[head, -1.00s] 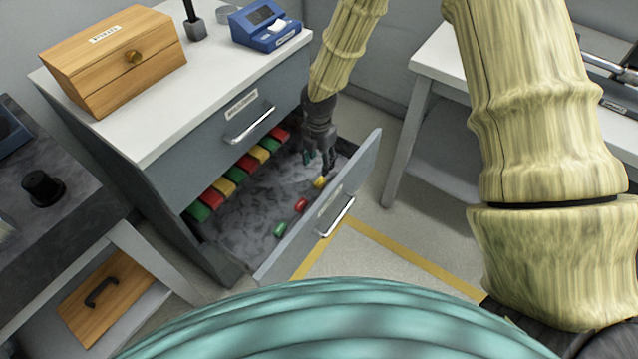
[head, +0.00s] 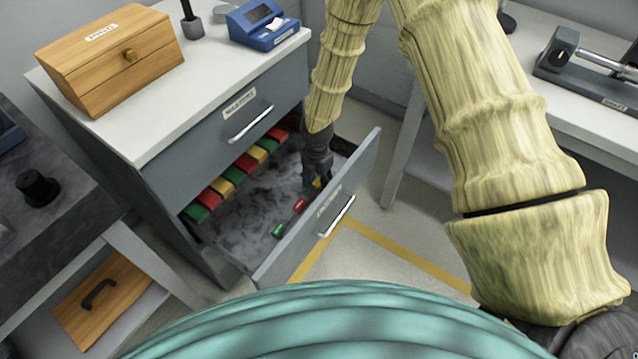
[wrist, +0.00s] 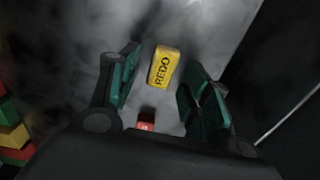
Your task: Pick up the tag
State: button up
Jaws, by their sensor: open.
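A yellow tag (wrist: 164,67) marked "REDO" lies on the floor of the open lower drawer. In the wrist view it sits between and just beyond the spread fingers of my gripper (wrist: 157,85), which is open and empty. In the head view my gripper (head: 314,182) reaches down into the drawer, and the yellow tag (head: 317,183) shows only partly beside the fingertips. A red tag (head: 299,206) and a green tag (head: 279,231) lie nearer in the drawer. The red tag (wrist: 146,124) also shows in the wrist view, partly hidden by my gripper.
The drawer front (head: 330,205) stands close to my gripper on the right. Several red, yellow and green blocks (head: 222,187) line the drawer's back left side. The cabinet top holds a wooden box (head: 110,62) and a blue device (head: 262,24).

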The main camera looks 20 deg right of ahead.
jog(key=shift+r, duration=0.1)
jog(key=shift+c, duration=0.4)
jog(key=c, duration=0.9)
jog(key=shift+o, duration=0.2)
